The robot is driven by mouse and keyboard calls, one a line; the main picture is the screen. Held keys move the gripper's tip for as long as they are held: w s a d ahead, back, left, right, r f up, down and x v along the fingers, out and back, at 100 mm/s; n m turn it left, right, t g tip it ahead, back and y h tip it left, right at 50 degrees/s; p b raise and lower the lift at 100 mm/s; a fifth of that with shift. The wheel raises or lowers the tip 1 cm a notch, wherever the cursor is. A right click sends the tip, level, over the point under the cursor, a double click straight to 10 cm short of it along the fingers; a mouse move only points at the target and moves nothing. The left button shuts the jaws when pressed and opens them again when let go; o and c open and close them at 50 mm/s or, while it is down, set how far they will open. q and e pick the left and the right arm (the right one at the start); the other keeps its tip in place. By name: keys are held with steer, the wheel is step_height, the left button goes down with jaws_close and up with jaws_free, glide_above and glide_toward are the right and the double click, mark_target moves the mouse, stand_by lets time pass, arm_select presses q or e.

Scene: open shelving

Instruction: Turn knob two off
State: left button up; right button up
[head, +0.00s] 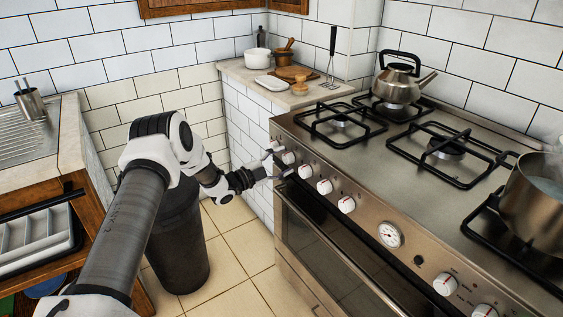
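A steel stove (420,225) fills the right side, with a row of white knobs along its sloped front panel. At the far left end of the row are a first knob (276,146), a second knob (289,158) and a third knob (305,171). Which of them is knob two is not labelled legibly. My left gripper (279,166) reaches in from the left, with its fingertips apart at the panel, close to the first two knobs. Whether it touches a knob is unclear. My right gripper is out of view.
A kettle (398,82) stands on the back burner, and a steaming pot (535,194) at the right edge. A dark bin (182,255) stands below my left arm. An open drawer (38,240) is at left. Tiled floor (232,245) is clear before the stove.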

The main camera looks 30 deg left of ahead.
arm_select(q)
steer(key=r+v, duration=0.1)
steer(key=v, duration=1.1)
steer(key=shift+f, duration=0.45)
